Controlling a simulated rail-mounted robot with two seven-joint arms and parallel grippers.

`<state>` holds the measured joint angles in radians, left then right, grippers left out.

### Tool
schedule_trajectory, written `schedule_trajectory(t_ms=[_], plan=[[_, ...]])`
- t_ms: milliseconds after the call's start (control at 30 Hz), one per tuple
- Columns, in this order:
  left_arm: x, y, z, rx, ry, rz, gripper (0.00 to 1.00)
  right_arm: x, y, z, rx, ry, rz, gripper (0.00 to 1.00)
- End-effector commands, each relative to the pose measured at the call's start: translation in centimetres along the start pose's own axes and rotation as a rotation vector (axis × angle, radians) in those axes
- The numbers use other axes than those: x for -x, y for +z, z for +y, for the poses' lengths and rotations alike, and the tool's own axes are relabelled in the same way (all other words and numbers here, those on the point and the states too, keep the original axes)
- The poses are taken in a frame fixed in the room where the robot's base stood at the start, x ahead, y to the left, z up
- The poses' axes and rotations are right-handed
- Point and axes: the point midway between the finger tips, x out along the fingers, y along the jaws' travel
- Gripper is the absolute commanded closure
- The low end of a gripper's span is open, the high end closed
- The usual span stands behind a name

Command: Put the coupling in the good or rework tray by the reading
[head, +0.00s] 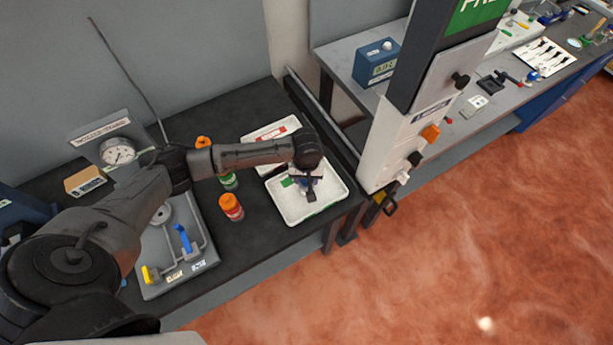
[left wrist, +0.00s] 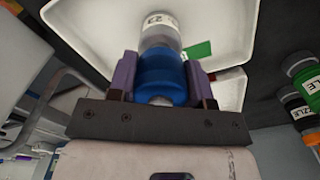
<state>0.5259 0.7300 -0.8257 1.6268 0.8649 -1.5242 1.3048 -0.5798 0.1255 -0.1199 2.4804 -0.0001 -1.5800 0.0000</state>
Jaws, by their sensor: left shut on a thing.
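My left gripper (head: 307,187) is above the near white tray (head: 325,205), which carries a green tag (head: 287,183). In the left wrist view the gripper (left wrist: 160,84) has its purple fingers shut on the coupling (left wrist: 162,68), a blue cylinder with a grey, labelled end. The near tray lies beyond it in that view; whether the coupling touches its floor I cannot tell. A second white tray (head: 256,136) with a red tag (head: 276,132) lies behind, partly hidden by my arm. A dial gauge (head: 118,152) stands at the left; its reading is too small to make out. My right gripper is out of view.
An orange-capped bottle (head: 231,207) and a green one (head: 228,181) stand left of the near tray. A grey fixture with yellow and blue handles (head: 183,238) lies further left. A white and dark post (head: 410,130) rises right of the trays.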

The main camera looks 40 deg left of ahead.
Motion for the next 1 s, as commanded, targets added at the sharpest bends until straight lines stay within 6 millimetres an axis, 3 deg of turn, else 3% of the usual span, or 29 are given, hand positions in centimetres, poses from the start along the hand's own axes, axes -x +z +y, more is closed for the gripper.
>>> schedule_trajectory(t_ms=[367,400,667,1000], plan=[[-0.14,-0.06,0.06,0.001,0.001,0.002,1.00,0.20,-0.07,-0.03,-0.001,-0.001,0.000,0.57],[-0.30,-0.04,0.02,0.001,0.000,0.001,0.52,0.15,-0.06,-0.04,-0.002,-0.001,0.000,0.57],[-0.29,-0.03,0.03,0.000,0.000,0.001,0.29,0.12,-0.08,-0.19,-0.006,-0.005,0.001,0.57],[0.49,-0.04,0.07,-0.001,0.002,0.001,0.29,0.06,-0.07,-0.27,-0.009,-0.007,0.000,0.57]])
